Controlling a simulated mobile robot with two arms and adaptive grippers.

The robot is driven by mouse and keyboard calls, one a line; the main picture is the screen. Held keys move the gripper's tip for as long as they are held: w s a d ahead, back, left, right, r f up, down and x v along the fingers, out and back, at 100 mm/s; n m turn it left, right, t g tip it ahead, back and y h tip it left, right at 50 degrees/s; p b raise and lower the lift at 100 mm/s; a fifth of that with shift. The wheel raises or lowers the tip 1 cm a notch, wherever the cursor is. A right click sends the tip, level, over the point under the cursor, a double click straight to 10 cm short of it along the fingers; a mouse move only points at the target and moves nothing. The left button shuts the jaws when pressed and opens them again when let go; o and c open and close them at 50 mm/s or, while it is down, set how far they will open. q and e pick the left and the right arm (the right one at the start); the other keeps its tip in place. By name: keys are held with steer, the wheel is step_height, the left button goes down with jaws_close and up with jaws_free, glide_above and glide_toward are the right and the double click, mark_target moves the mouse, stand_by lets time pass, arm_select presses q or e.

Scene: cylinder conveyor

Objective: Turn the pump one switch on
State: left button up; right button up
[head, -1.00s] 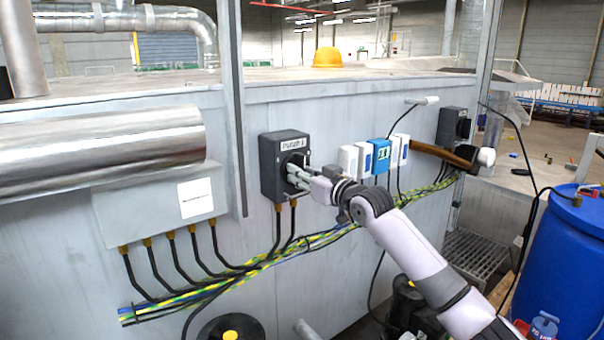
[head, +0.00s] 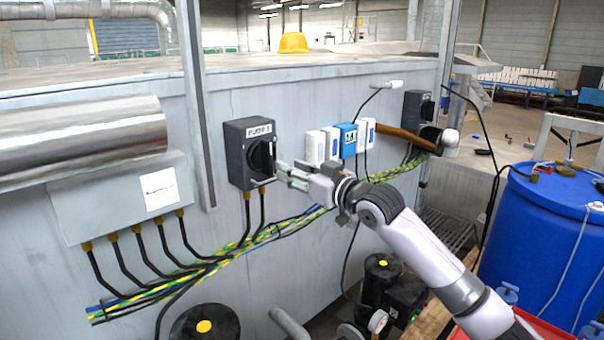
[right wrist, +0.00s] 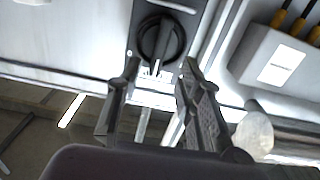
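The pump one switch is a dark grey box (head: 236,170) labelled "PUMP 1" on the pale metal wall, with a black round knob (head: 263,157). In the right wrist view the knob (right wrist: 161,40) shows a raised grip bar, running roughly up and down the picture with a slight tilt. My right gripper (head: 281,174) is just right of the knob and a little low in the head view. In the right wrist view its two fingers (right wrist: 159,82) are spread with nothing between them, and the knob lies beyond their tips. My left gripper is not in view.
A second dark switch box (head: 416,110) is farther right. White and blue modules (head: 348,141) and a brown pipe (head: 403,138) are on the wall near my right arm. Cables (head: 200,270) run below. A blue barrel (head: 535,245) stands at right.

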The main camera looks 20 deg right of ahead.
steer(key=v, duration=0.2)
steer(key=shift+s, duration=0.25)
steer(key=shift+f, duration=0.15)
